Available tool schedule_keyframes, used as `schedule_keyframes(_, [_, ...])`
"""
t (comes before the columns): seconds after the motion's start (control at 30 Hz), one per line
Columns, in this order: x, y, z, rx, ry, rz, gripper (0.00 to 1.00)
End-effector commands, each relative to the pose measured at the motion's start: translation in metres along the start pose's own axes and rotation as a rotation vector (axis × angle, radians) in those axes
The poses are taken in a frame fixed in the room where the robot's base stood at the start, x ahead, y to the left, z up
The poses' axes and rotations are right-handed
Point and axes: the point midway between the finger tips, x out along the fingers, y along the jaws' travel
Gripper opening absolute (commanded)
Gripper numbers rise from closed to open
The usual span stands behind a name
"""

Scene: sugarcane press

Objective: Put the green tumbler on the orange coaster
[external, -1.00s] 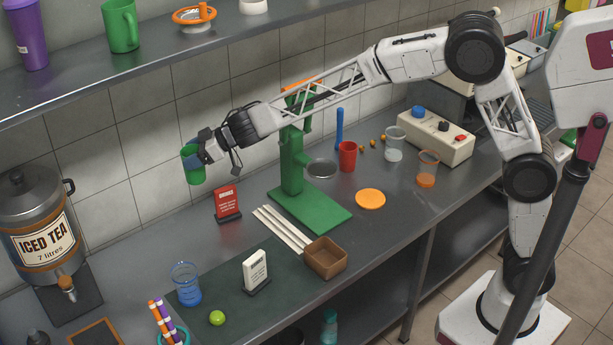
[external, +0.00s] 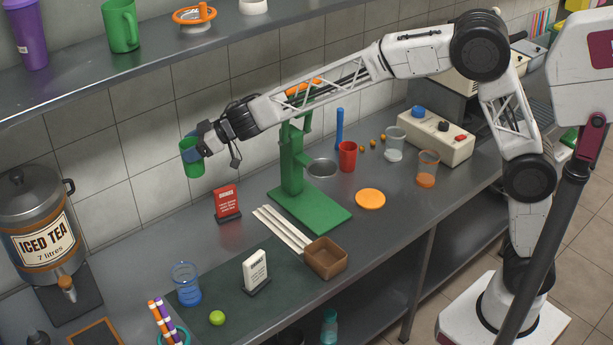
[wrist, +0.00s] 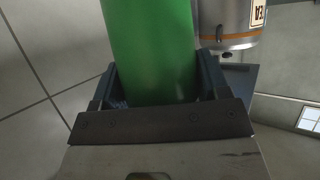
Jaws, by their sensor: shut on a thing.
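The green tumbler (external: 194,170) is held in the air, about upright, in front of the tiled wall at the left of the external view. My gripper (external: 190,152) is shut on it. In the wrist view the tumbler (wrist: 150,50) fills the space between the two fingers of my gripper (wrist: 152,85). The orange coaster (external: 370,198) lies flat on the counter, right of the green press base, with nothing on it. The tumbler is well left of the coaster and high above the counter.
The green press (external: 293,170) stands between tumbler and coaster. A red sign (external: 227,202), white sticks (external: 281,230), a brown box (external: 326,258) and a red cup (external: 347,156) stand nearby. The tea dispenser (external: 40,225) is at the left. Clear counter surrounds the coaster.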

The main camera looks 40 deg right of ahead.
Motion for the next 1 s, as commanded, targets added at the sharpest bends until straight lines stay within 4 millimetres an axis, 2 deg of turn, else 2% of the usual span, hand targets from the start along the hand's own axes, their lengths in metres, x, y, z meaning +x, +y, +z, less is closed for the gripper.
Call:
schedule_keyframes(0.33, [-0.002, 0.000, 0.003, -0.002, 0.000, -0.005, 0.45])
schedule_keyframes(0.53, [-0.014, 0.000, 0.021, -0.019, -0.001, -0.042, 0.45])
schedule_keyframes(0.67, [-0.031, 0.000, 0.043, -0.042, -0.001, -0.089, 0.45])
schedule_keyframes(0.77, [-0.049, -0.002, 0.068, -0.065, -0.001, -0.140, 0.45])
schedule_keyframes(1.0, [-0.102, -0.013, 0.139, -0.136, -0.001, -0.288, 0.45])
